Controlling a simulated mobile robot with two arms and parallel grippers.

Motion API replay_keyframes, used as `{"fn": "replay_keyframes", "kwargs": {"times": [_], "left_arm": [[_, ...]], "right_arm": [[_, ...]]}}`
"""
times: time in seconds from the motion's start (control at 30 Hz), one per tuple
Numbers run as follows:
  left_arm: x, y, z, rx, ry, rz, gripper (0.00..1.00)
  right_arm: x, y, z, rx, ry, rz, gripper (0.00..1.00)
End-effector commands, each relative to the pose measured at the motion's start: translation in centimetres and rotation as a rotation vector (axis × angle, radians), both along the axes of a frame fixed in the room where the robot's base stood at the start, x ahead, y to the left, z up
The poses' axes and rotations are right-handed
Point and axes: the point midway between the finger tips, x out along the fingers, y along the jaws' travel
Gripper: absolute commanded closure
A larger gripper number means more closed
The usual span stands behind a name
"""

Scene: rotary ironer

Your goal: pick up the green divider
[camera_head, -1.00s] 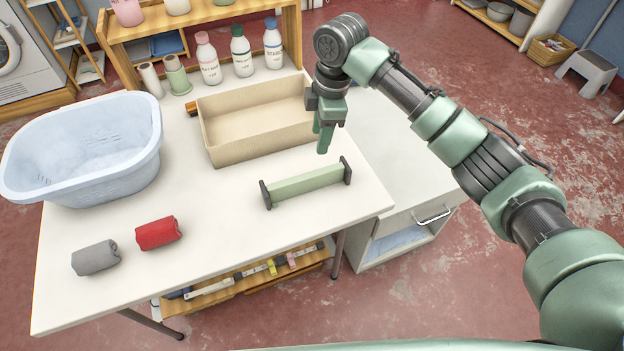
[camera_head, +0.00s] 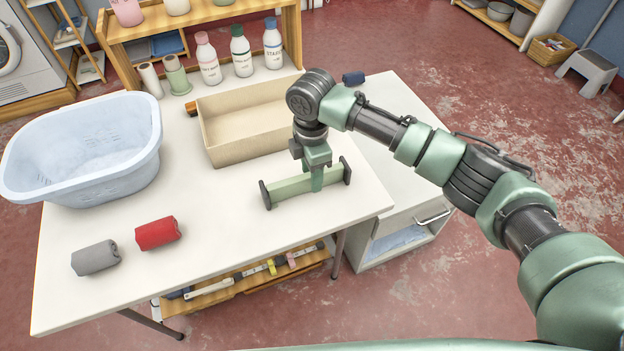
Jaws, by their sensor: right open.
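The green divider (camera_head: 290,188) is a pale green bar with a dark plate at each end. It lies on the white table near the right front edge. My right gripper (camera_head: 317,184) points down at the divider, right of its middle. One green finger shows in front of the bar; the other finger is hidden behind it or in line with it. The jaws are open, and I cannot tell whether they touch the bar. My left gripper is not in view.
An open beige box (camera_head: 240,128) stands just behind the divider. A blue basket (camera_head: 85,150) is at the left. A red roll (camera_head: 157,233) and a grey roll (camera_head: 95,258) lie at front left. Bottles (camera_head: 240,55) stand at the back. Table between rolls and divider is clear.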

Motion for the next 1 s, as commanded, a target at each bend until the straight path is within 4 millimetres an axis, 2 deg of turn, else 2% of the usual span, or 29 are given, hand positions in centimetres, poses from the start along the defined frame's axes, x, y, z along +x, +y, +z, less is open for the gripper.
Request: {"fn": "replay_keyframes", "kwargs": {"times": [0.13,0.4,0.57,0.87,1.0], "left_arm": [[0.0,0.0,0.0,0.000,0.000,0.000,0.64],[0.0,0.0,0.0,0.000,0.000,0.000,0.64],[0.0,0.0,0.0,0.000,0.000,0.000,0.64],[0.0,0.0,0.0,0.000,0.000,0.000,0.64],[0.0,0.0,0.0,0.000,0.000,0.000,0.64]], "right_arm": [[0.0,0.0,-1.6,0.001,0.000,-0.001,0.56],[0.0,0.0,-1.9,0.001,-0.001,-0.001,0.56],[0.0,0.0,-1.9,0.001,-0.001,-0.001,1.00],[0.1,0.0,-1.8,0.002,-0.002,-0.001,1.00],[0.1,0.0,-0.6,0.002,-0.004,0.001,1.00]]}}
